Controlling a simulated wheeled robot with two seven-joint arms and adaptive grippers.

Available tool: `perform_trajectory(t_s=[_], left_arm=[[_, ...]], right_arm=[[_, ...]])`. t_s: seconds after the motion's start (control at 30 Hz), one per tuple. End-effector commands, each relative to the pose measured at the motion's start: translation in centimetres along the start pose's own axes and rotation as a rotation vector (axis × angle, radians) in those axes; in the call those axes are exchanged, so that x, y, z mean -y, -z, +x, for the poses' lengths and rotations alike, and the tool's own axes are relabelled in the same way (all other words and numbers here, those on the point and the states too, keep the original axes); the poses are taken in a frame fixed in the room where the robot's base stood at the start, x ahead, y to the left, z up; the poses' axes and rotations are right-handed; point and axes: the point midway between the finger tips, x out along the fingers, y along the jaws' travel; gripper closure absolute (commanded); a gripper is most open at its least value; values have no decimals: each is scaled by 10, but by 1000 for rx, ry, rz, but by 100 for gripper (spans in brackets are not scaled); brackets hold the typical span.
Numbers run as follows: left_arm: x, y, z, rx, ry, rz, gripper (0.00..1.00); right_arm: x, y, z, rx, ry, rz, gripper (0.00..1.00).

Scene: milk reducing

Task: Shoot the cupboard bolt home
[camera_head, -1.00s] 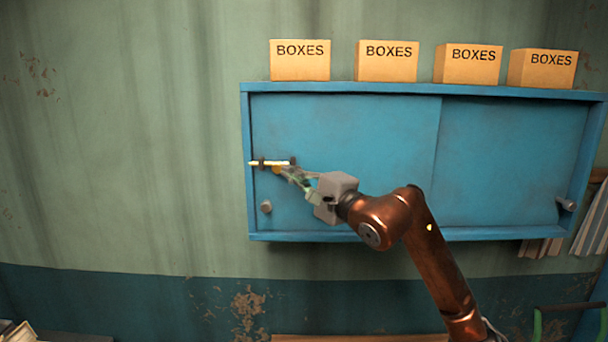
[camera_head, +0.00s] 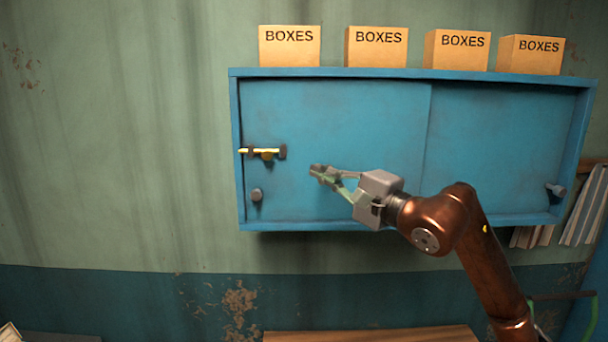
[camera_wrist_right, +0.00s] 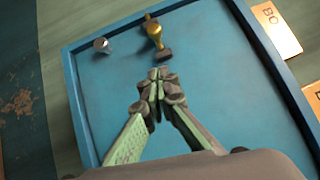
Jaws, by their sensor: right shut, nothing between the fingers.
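The blue cupboard (camera_head: 350,150) hangs on the wall with its two door panels closed. The brass bolt (camera_head: 262,153) lies level near the left edge of the left door, its left end reaching the cupboard's side frame. It also shows at the top of the right wrist view (camera_wrist_right: 154,32). My right gripper (camera_head: 316,170) is in front of the left door, to the right of the bolt and a little below it, apart from it. In the right wrist view its fingertips (camera_wrist_right: 158,76) are together with nothing between them. My left gripper is not in view.
A grey knob (camera_head: 257,195) sits below the bolt, and another knob (camera_head: 556,190) is at the right door's lower right. Several cardboard boxes (camera_head: 376,48) stand on top of the cupboard. The wall left of the cupboard is clear.

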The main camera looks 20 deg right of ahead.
Motion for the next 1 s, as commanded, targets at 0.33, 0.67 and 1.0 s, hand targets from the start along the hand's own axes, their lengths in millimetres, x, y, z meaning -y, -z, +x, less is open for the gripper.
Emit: perform_trajectory(t_s=[0.33, 0.67, 1.0], left_arm=[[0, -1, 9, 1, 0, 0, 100], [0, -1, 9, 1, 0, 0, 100], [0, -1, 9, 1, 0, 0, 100]], right_arm=[[0, 0, -26, 0, -1, 1, 100], [0, 0, -26, 0, 0, 1, 100], [-68, -54, -12, 252, -10, 308, 100]])
